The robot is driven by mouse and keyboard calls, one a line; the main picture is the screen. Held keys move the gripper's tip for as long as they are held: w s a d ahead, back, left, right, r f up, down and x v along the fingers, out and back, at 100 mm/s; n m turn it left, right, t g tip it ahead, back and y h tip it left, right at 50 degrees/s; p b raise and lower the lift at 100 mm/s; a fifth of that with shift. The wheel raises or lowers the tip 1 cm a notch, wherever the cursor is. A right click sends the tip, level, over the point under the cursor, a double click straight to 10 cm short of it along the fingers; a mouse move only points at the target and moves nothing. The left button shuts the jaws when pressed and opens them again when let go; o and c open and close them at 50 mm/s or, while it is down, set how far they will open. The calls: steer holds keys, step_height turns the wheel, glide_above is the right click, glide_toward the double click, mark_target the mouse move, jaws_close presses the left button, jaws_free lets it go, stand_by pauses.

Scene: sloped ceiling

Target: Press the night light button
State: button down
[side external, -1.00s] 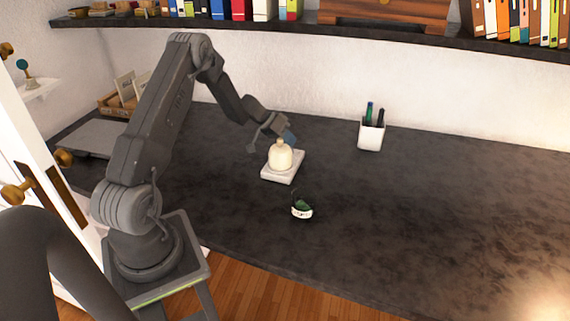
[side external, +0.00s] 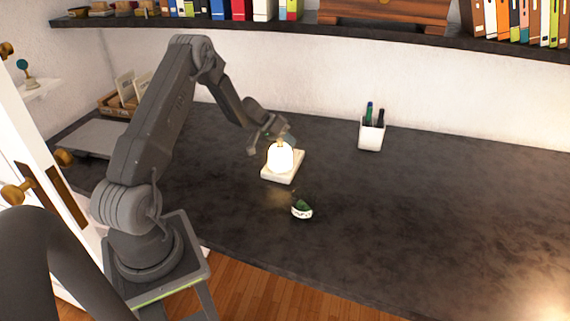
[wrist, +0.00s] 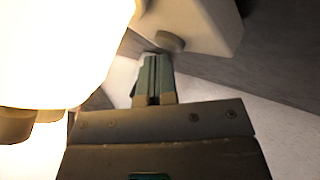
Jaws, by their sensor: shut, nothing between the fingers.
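The night light's dome (side external: 280,157) glows bright white on a pale square base (side external: 283,176) on the dark desk. A gold knob tops the dome. In the wrist view the glowing dome (wrist: 50,45) fills the upper left, and the pale base (wrist: 205,20) is at the upper right. A round, button-like disc (wrist: 170,41) shows on the base. My gripper (wrist: 153,62) is shut and empty, its tips right by the disc; I cannot tell whether they touch it. In the side view my gripper (side external: 277,137) is behind the dome, its tips hidden.
A small round pot (side external: 302,209) with something green stands in front of the light. A white pen cup (side external: 371,134) stands at the back right. Shelves with books run along the wall. The right side of the desk is clear.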

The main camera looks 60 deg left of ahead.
stand_by(0.4)
steer(key=shift+r, duration=3.4)
